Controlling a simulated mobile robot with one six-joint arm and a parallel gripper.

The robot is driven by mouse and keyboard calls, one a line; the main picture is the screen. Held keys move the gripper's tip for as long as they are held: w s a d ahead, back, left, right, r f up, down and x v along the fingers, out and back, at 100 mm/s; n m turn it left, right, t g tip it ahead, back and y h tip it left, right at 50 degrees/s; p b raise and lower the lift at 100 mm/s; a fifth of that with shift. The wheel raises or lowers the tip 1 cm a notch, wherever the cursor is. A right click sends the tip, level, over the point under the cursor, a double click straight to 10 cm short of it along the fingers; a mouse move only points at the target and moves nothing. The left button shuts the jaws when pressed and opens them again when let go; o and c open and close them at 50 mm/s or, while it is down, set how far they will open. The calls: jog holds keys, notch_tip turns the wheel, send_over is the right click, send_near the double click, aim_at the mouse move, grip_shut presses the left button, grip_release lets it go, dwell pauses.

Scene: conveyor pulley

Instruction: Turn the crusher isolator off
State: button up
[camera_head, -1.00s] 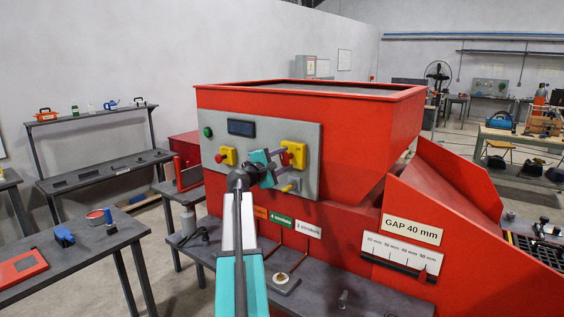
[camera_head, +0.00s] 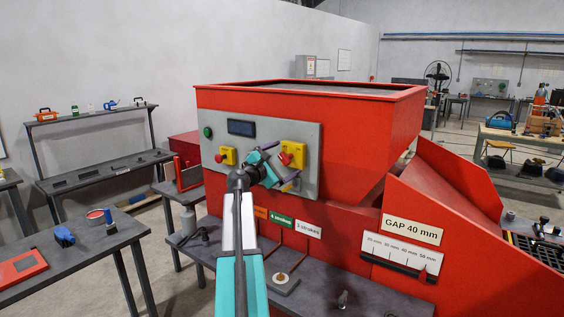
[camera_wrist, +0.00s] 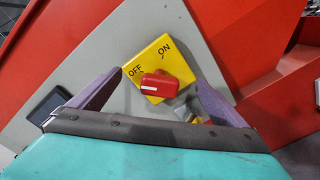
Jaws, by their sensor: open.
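The isolator is a red rotary knob (camera_head: 287,158) on a yellow plate (camera_head: 297,147), at the right of the red machine's grey panel. In the wrist view the knob (camera_wrist: 162,84) sits on the plate (camera_wrist: 148,58) marked OFF and ON. Its white line lies at its left end, nearer the OFF side than the ON side. My gripper (camera_head: 281,164) is open in front of the plate. In the wrist view its purple fingers (camera_wrist: 160,82) stand on either side of the knob, with a gap on both sides. Whether the tips reach its depth is unclear.
The grey panel (camera_head: 262,150) also carries a dark display (camera_head: 241,128), a green button (camera_head: 208,132) and a red button (camera_head: 219,158) on a yellow box. A silver and yellow part (camera_wrist: 192,114) lies close by the right finger. A dark bench (camera_head: 322,299) stands below.

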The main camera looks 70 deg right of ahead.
aim_at(283, 160)
jog(key=shift+a, duration=0.15)
jog(key=v, duration=0.6)
jog(key=shift+a, duration=0.35)
dwell(0.5)
jog(key=shift+w, duration=0.15)
